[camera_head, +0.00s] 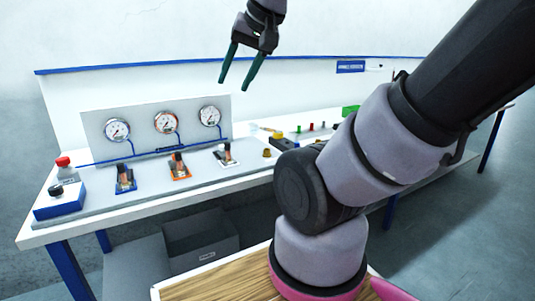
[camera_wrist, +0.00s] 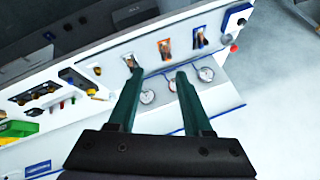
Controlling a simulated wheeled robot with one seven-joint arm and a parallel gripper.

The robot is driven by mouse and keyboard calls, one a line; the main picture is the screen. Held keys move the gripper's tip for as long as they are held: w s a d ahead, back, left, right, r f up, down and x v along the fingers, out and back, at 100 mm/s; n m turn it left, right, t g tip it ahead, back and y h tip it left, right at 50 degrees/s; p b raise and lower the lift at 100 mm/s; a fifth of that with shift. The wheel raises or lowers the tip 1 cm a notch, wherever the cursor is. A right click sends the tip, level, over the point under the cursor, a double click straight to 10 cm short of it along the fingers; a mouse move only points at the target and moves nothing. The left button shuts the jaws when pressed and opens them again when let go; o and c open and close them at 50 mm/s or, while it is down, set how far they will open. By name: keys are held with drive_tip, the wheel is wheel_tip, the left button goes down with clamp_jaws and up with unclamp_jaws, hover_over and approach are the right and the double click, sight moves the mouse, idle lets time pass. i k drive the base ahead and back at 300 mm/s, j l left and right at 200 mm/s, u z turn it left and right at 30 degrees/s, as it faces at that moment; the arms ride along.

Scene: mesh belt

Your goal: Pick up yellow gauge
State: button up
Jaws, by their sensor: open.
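A small yellow item (camera_head: 272,131) lies on the bench right of the gauge panel; it is too small to tell surely as the yellow gauge. In the wrist view a pale yellowish item (camera_wrist: 95,92) lies beside a dark block. A small brass-coloured piece (camera_head: 267,153) stands nearer the bench's front edge, and also shows in the wrist view (camera_wrist: 97,71). My gripper (camera_head: 234,86) is open and empty, raised above the bench. In the wrist view its green fingers (camera_wrist: 159,75) are spread, with nothing between them being held.
A panel (camera_head: 150,127) with three round white-faced dials stands at the bench's back. A green bin (camera_head: 350,111) is at the right.

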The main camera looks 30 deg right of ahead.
sight(278, 135)
drive_tip(key=i+l, duration=0.55)
drive_tip(key=l, duration=0.15)
drive_tip(key=i+l, duration=0.55)
drive_tip(key=l+z, duration=0.05)
drive_tip(key=l, duration=0.1)
